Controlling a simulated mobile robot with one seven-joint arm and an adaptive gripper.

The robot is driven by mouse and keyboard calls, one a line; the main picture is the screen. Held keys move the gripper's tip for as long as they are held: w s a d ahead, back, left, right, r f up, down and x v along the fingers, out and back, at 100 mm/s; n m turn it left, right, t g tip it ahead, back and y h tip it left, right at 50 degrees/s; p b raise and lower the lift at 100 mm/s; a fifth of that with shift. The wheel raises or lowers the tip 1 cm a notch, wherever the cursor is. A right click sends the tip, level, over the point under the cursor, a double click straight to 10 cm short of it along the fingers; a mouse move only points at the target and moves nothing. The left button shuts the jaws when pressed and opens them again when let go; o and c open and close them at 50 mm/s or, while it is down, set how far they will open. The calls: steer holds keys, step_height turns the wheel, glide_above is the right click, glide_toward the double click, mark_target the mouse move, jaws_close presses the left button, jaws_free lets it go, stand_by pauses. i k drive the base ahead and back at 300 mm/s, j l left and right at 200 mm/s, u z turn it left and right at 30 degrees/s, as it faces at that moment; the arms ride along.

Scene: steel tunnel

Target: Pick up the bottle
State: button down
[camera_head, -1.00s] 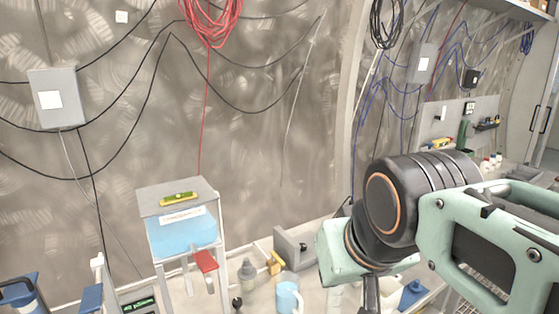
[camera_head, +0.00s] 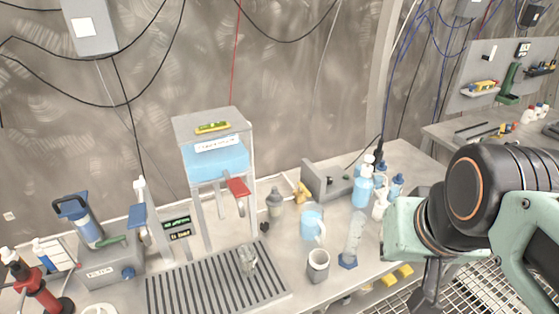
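Several bottles stand on the bench, so I cannot tell which one the task means. A light-blue bottle with a white cap (camera_head: 362,188) stands right of centre, among other small bottles. A blue bottle (camera_head: 396,187) is just right of it, and a white bottle (camera_head: 380,205) is in front. A grey bottle (camera_head: 274,204) stands alone, beside the water dispenser. My gripper (camera_head: 428,298) hangs at the lower right, apart from the bottles and in front of the bench. Its fingers are dark and partly cut off by the lower edge, so its opening is unclear.
A blue pitcher (camera_head: 311,222), a grey mug (camera_head: 318,265) and a clear cylinder with a blue base (camera_head: 351,243) stand near the bottles. The dispenser (camera_head: 243,150) stands over a slatted grate (camera_head: 205,285) holding a glass. Metal grating (camera_head: 480,282) lies beyond the bench's front edge.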

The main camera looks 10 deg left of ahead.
mark_target(247, 260)
steer(key=u, duration=1.45)
steer(key=z, duration=0.4)
steer(key=j+z, duration=0.7)
steer(key=j, duration=0.2)
